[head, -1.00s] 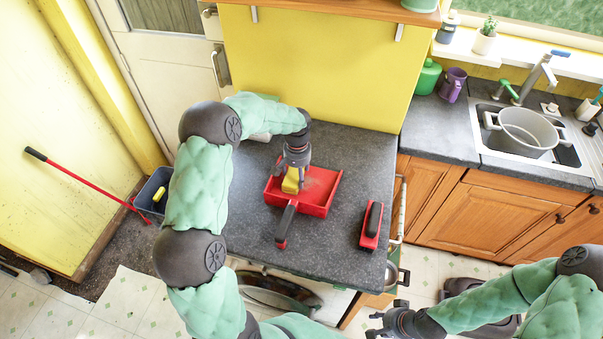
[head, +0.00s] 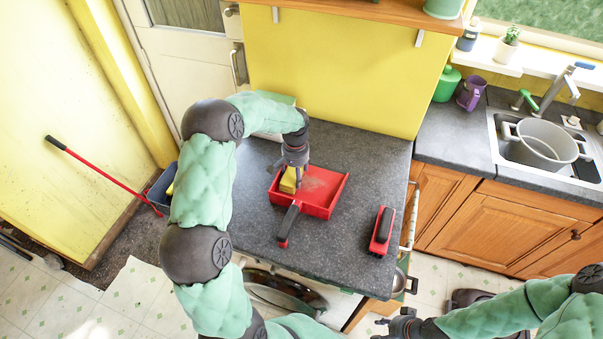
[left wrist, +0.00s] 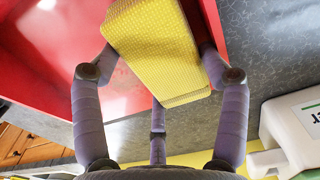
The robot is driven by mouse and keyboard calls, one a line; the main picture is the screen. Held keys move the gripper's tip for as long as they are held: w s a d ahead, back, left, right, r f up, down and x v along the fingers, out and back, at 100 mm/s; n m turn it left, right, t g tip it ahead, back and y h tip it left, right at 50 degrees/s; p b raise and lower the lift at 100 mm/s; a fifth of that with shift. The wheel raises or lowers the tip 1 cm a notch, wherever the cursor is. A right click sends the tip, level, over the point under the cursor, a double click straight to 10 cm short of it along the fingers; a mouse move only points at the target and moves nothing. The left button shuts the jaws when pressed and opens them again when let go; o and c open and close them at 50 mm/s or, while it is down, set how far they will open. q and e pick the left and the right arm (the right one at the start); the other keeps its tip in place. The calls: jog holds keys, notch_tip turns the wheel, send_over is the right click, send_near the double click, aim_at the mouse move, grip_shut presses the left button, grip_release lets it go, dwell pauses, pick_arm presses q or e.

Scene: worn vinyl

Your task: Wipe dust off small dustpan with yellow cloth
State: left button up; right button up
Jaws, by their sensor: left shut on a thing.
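The small red dustpan (head: 318,207) lies on the dark worktop with its black handle (head: 290,220) toward the front edge. My left gripper (head: 291,178) points down over the left part of the pan and is shut on the folded yellow cloth (head: 288,183). In the left wrist view the cloth (left wrist: 155,45) sits between the fingers, over the red pan (left wrist: 50,70). I cannot tell how firmly it touches the pan. A brownish dusty patch shows on the pan floor right of the cloth. My right gripper (head: 392,328) is at the bottom edge, away from the worktop; its fingers are unclear.
A red brush with a black grip (head: 382,230) lies on the worktop (head: 350,255) right of the pan. A white container (left wrist: 295,130) stands behind my left arm. A sink with a grey pot (head: 545,145) is at the right. A bucket (head: 160,190) stands on the floor left.

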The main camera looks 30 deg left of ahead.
aim_at(339, 185)
dwell(0.3)
pick_arm(q)
jog(key=shift+w+d, duration=0.35)
jog(key=shift+d, duration=0.4)
jog(key=shift+w+d, duration=0.3)
jog(key=shift+d, duration=0.5)
jog(key=shift+w+d, duration=0.35)
jog(key=shift+d, duration=0.4)
jog(key=shift+w+d+b, duration=0.1)
jog(key=shift+w+d, duration=0.2)
jog(key=shift+d, duration=0.45)
jog(key=shift+w+d+b, duration=0.15)
jog(key=shift+w+d, duration=0.2)
jog(key=shift+d, duration=0.4)
jog(key=shift+w+d+b, duration=0.1)
jog(key=shift+w+d, duration=0.2)
jog(key=shift+d, duration=0.45)
jog(key=shift+w+d, duration=0.35)
jog(key=shift+d, duration=0.4)
jog(key=shift+w+d, duration=0.3)
jog(key=shift+d, duration=0.5)
jog(key=shift+w+d, duration=0.35)
jog(key=shift+d, duration=0.4)
